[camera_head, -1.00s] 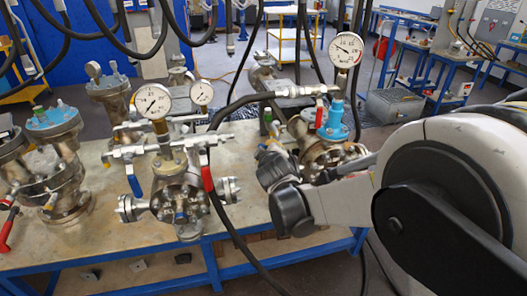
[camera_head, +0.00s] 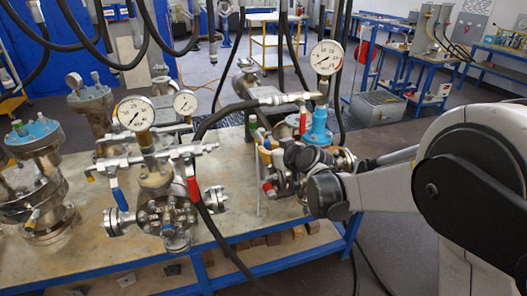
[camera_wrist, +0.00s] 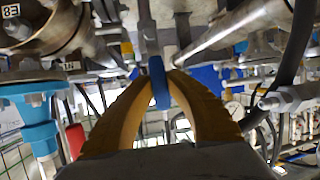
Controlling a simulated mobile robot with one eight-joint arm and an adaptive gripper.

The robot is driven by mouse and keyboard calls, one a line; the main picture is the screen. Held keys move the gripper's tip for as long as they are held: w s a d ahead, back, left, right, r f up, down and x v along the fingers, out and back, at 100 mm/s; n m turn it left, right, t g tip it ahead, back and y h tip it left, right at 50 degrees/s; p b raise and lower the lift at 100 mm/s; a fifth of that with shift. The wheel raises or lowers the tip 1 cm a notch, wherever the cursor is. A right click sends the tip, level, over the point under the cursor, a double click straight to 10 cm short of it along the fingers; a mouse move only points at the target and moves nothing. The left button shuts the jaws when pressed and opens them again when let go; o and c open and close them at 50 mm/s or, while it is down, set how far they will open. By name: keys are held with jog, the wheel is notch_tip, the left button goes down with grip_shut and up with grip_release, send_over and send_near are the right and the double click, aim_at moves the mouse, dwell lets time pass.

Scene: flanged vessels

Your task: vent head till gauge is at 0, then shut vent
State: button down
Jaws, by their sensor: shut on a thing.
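My gripper (camera_wrist: 158,85) has yellow fingers, shut on a blue handle (camera_wrist: 160,88) in the wrist view. In the head view the wrist covers most of it beside the right vessel, and the handle is not clear there. The right vessel carries a blue fitting (camera_head: 319,128), a red handle (camera_head: 303,122) and a round white gauge (camera_head: 326,58) on top. The gauge's needle is too small to read exactly. The blue fitting also shows at the left of the wrist view (camera_wrist: 38,128).
A middle vessel (camera_head: 165,215) has two gauges, a blue lever (camera_head: 119,199) and a red lever (camera_head: 193,188). A blue-topped vessel (camera_head: 35,150) stands at left. A black hose (camera_head: 207,215) crosses the bench (camera_head: 90,240). Black cables hang above.

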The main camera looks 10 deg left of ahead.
jog(key=shift+d+f, duration=0.15)
jog(key=shift+d, duration=0.05)
dwell(0.5)
jog(key=c, duration=1.3)
grip_release()
jog(key=shift+w, duration=0.15)
jog(key=shift+c, duration=0.2)
jog(key=v, duration=1.2)
jog(key=shift+d, duration=0.1)
